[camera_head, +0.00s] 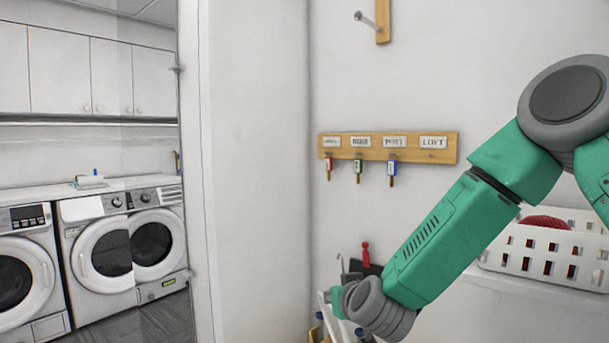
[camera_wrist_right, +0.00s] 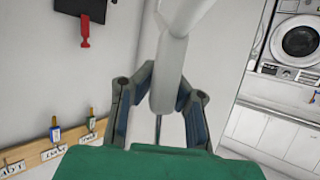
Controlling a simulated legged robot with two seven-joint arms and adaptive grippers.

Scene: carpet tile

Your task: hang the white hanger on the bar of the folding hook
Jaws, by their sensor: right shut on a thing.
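In the right wrist view, a smooth white bar (camera_wrist_right: 172,65), seemingly part of the white hanger, runs between the two dark fingers of my right gripper (camera_wrist_right: 163,92). The fingers are shut on it, and the rest of the hanger is out of that view. My left gripper is not in view.
A wooden key rack (camera_head: 445,149) with several labels and hanging keys is on the wall between hook and wrist. A white basket (camera_head: 545,252) stands on a shelf at right. A red item (camera_head: 366,254) is near my wrist. Washing machines (camera_head: 125,250) stand at left.

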